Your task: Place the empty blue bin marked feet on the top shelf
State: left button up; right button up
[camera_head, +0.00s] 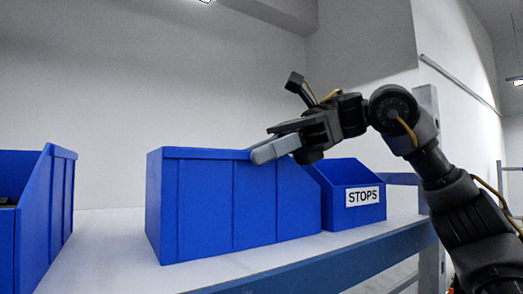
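A large blue bin (210,205) is in the middle of the head view, on or just above a white shelf surface (110,250). No label shows on the sides facing me, and its inside is hidden, so I cannot tell whether it is empty or marked feet. My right gripper (277,145) reaches in from the right to the bin's top rim. Its pale finger overlaps the upper edge of the near wall. Whether the fingers pinch the rim does not show clearly. My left gripper is out of view.
A smaller blue bin labelled STOPS (342,195) stands just behind and right of the middle bin. Another blue bin (45,215) with something dark inside is cut off at the left edge. Bare shelf lies between. A blue beam (330,262) runs along the shelf's front edge to a grey post (430,235).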

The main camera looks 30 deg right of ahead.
jog(key=shift+d+r, duration=0.35)
jog(key=shift+d, duration=0.05)
jog(key=v, duration=1.1)
jog(key=shift+d, duration=0.1)
dwell(0.5)
